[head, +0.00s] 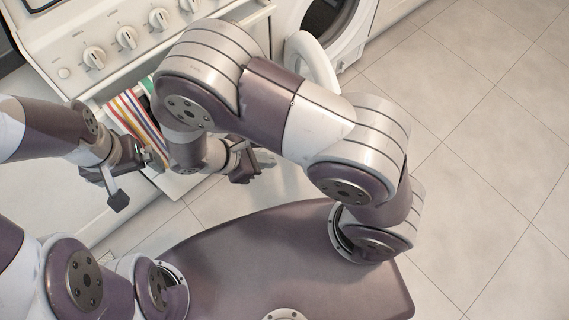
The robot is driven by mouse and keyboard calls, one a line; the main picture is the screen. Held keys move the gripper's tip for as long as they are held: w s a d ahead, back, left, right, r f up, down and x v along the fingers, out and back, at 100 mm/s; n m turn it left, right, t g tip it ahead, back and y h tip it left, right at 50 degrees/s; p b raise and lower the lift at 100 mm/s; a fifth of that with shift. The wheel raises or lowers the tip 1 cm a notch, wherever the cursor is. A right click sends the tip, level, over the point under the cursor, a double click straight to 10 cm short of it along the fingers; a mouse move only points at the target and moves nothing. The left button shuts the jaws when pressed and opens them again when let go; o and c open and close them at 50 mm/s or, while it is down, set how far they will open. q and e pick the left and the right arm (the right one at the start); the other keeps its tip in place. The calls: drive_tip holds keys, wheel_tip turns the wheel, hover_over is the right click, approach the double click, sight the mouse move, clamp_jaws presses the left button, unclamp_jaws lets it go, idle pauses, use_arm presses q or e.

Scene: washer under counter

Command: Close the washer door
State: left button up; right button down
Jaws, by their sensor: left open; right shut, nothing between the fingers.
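The white washer (358,28) stands at the top right, with its dark round drum opening partly cut off by the top edge. Its round white door (314,62) is swung open, out in front of the machine, and partly hidden behind my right arm. My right gripper (258,167) is shut and empty, low in front of the cabinets, to the lower left of the door and apart from it. My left gripper (136,180) is open and empty, further left, in front of the white cabinet front and well away from the washer.
A white stove (125,62) with several knobs stands at the top left. Tiled floor (470,150) lies clear on the right.

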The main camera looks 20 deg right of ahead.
drive_tip(key=d+r+b+x, duration=0.2)
drive_tip(key=b+x, duration=0.3)
drive_tip(key=x, duration=0.8)
drive_tip(key=shift+d, duration=0.25)
drive_tip(key=shift+s+d, duration=0.1)
drive_tip(key=shift+s, duration=0.05)
